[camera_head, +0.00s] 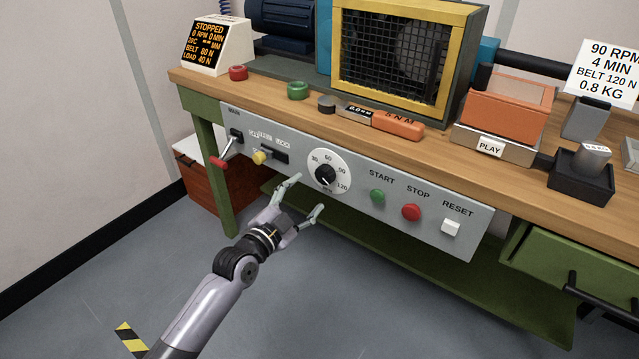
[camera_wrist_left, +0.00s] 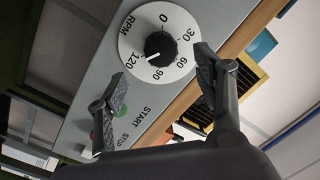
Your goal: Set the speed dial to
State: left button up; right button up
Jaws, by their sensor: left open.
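The speed dial (camera_head: 327,178) is a round white plate with a black knob on the grey front panel, marked 30, 60, 90 and 120. It also shows in the left wrist view (camera_wrist_left: 160,48), with RPM and 0 readable. The knob's white mark seems to point between 90 and 120, closer to 120. My left gripper (camera_head: 308,193) is open and empty just in front of and below the dial. In the left wrist view its fingers (camera_wrist_left: 161,64) stand apart on either side of the knob, with no contact visible. My right gripper is not in view.
Left of the dial are a MAIN lever (camera_head: 229,148) and a yellow-knobbed switch (camera_head: 261,157). Right are green START (camera_head: 377,196), red STOP (camera_head: 411,212) and white RESET (camera_head: 451,227) buttons.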

aim_at(322, 178)
pick_arm(q)
jog(key=b+x, duration=0.1)
jog(key=x, duration=0.5)
jog(key=shift+f, duration=0.1)
jog(key=shift+w+d, duration=0.35)
jog(key=shift+w, duration=0.15)
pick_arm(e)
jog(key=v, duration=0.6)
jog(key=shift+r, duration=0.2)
pick_arm(q)
jog(key=shift+c, duration=0.2)
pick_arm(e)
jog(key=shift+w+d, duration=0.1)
pick_arm(q)
jog(key=c, duration=1.1)
